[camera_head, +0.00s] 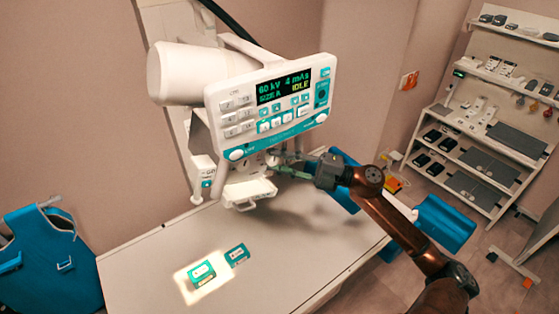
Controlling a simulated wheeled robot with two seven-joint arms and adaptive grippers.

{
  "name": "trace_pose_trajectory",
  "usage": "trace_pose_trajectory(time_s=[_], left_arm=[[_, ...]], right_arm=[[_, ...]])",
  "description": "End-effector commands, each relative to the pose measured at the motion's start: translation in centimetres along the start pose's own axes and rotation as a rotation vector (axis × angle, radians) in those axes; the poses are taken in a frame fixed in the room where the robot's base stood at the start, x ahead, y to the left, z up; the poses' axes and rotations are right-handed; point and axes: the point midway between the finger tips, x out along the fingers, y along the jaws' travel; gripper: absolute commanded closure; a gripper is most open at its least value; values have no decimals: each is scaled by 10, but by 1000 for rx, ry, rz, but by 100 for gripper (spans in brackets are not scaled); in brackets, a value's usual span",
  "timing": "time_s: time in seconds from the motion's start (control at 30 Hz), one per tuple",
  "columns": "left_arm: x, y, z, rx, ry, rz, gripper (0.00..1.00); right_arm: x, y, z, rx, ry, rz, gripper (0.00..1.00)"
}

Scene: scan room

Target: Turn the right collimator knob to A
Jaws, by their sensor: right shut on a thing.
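The white X-ray head with its control panel (283,137) hangs over the table. My right gripper (281,163) reaches in from the right, below the panel, and is shut at the collimator's right side. The right collimator knob is between its fingers and mostly hidden by them; its pointer and letters cannot be read. My left gripper is not in view.
The table (140,266) is mostly clear, with two teal-labelled cards (201,273) near a lit patch. A blue apron (47,255) hangs at the left. A blue cushioned thing (444,222) is beside my right arm. Shelves (489,148) with several plates stand at the right.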

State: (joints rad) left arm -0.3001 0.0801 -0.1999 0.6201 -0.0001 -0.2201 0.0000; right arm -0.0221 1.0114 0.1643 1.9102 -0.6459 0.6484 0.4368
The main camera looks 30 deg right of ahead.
Motion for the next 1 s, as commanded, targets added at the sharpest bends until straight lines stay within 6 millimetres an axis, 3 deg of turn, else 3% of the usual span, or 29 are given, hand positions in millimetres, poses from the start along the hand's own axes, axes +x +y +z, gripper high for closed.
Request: trace_pose_trajectory(time_s=[0.17, 0.2, 0.4, 0.77, 1.0], left_arm=[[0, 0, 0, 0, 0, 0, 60], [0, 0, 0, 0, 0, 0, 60], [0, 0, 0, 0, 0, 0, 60], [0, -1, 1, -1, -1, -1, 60], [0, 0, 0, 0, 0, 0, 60]], right_arm=[[0, -1, 0, 0, 0, -1, 98], [0, -1, 0, 0, 0, -1, 71], [0, -1, 0, 1, 0, 0, 57], [-5, -1, 0, 1, -1, 0, 57], [-45, -2, 1, 3, -4, -2, 57]])
